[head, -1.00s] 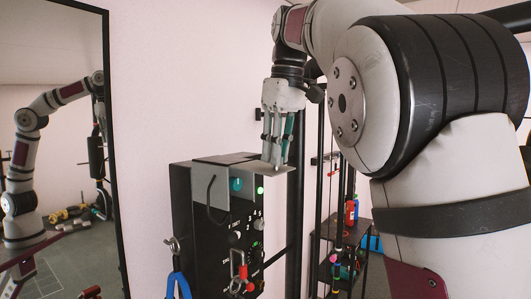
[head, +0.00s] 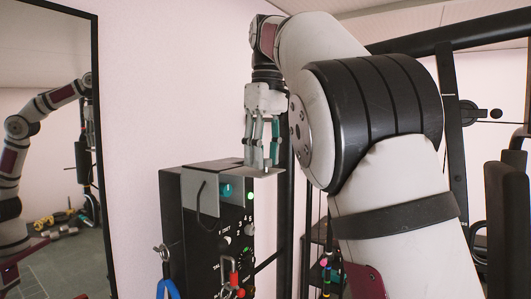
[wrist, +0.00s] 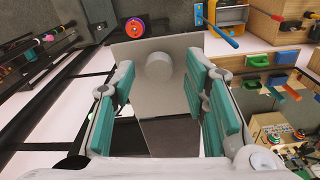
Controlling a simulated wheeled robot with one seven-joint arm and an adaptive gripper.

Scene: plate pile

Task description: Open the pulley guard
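A grey metal plate (head: 262,173) juts from the top right of a black control box (head: 176,220); I take it for the pulley guard but cannot be sure. In the wrist view the plate (wrist: 135,58) carries a round pale knob (wrist: 158,68), and the knob lies in the gap beyond the fingertips. My gripper (head: 261,163) points down just above the plate. In the wrist view my gripper (wrist: 163,82) has its teal-padded fingers wide apart with nothing between them. Whether a fingertip touches the plate cannot be told.
The box front has a teal knob (head: 226,191), lit green buttons and red clips (head: 233,279). A blue-handled tool (head: 167,288) hangs at its left. A tall mirror (head: 60,140) stands left, and black rack posts and gym gear (head: 505,215) stand right. The wall behind is bare.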

